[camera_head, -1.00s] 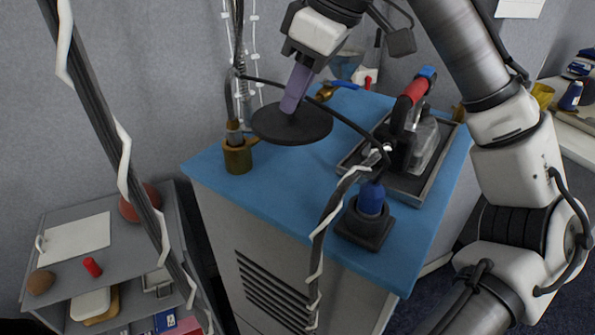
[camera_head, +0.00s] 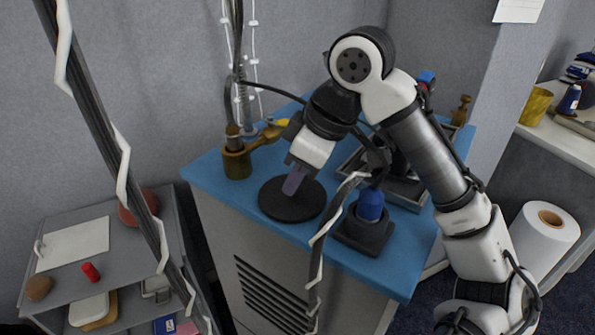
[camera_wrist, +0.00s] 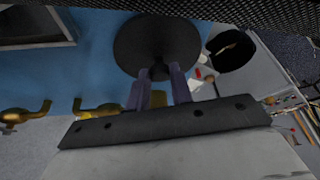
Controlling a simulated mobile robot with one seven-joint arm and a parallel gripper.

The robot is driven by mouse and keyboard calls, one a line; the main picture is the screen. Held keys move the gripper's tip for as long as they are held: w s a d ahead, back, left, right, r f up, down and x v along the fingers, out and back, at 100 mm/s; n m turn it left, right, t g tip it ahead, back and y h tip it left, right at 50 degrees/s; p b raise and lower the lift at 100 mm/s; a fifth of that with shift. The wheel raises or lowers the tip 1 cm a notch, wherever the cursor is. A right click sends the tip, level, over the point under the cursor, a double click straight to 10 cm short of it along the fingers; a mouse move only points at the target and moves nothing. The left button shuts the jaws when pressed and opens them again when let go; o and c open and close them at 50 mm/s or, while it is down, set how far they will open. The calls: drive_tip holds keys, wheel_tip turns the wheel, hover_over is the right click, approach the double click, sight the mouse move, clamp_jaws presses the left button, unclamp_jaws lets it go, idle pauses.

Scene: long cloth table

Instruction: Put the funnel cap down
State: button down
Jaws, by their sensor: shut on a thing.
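The funnel cap, a flat black disc (camera_head: 286,208) with a knob, is near the front-left edge of the blue worktop (camera_head: 215,170). My gripper (camera_head: 292,186) is above it, with its purple fingers pointing down and shut on the knob. In the wrist view the disc (camera_wrist: 140,42) is just beyond the fingertips (camera_wrist: 160,76), and the knob is between them. The disc looks level and close to the worktop. I cannot tell whether it touches the surface. In the wrist view it covers part of the worktop's edge.
A blue-topped item in a black square holder (camera_head: 367,230) stands just right of the disc. A brass cup (camera_head: 237,162) is at the back left. A dark tray (camera_head: 405,190) lies behind my arm. A grey shelf cart (camera_head: 75,265) stands at the lower left.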

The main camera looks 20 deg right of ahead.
drive_tip(key=shift+f, duration=0.1)
drive_tip(key=c, duration=1.2)
unclamp_jaws()
drive_tip(key=shift+c, duration=0.2)
drive_tip(key=v, duration=1.2)
drive_tip(key=shift+b, duration=0.3)
